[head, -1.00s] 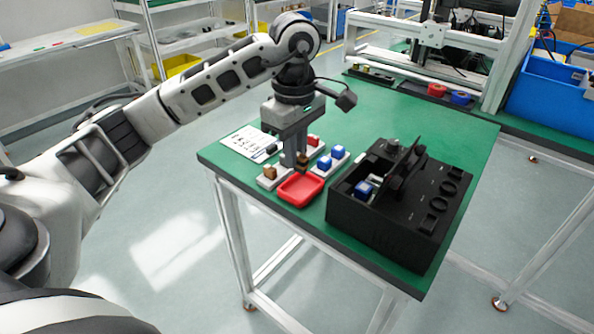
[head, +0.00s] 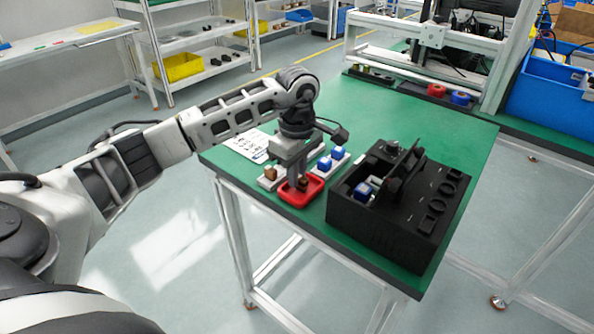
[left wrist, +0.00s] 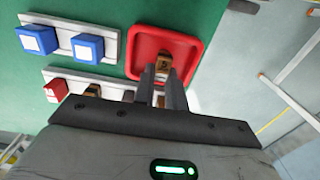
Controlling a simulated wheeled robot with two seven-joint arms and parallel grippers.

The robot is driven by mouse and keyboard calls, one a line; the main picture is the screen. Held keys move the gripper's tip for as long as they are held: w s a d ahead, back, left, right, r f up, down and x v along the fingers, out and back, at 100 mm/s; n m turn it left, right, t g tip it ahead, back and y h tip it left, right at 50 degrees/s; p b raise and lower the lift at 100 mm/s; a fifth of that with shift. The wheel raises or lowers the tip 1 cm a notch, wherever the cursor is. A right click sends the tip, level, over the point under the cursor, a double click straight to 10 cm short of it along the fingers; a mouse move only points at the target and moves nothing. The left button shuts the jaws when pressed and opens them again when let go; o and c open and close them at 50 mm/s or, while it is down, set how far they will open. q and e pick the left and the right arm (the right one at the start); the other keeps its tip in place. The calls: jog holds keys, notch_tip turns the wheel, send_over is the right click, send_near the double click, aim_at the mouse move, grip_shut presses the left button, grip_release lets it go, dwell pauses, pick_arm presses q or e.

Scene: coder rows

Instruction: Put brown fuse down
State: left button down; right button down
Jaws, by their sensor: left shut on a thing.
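My left gripper (head: 298,182) points down over the red tray (head: 316,194) and is shut on a brown fuse. In the left wrist view the brown fuse (left wrist: 164,63) shows between the fingertips (left wrist: 160,75), inside the outline of the red tray (left wrist: 196,52). Whether it touches the tray floor I cannot tell. Another brown fuse (head: 270,173) stands in a white holder left of the tray. My right gripper is not in view.
Two blue fuses (left wrist: 88,47) sit in a white holder behind the tray. A red fuse (left wrist: 56,90) sits in the other holder. A black box (head: 400,232) with an open compartment stands to the right.

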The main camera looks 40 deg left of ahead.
pick_arm(q)
jog(key=c, duration=1.4)
grip_release()
jog(key=shift+f, duration=0.1)
jog(key=shift+c, duration=0.2)
notch_tip(320, 180, up, 12)
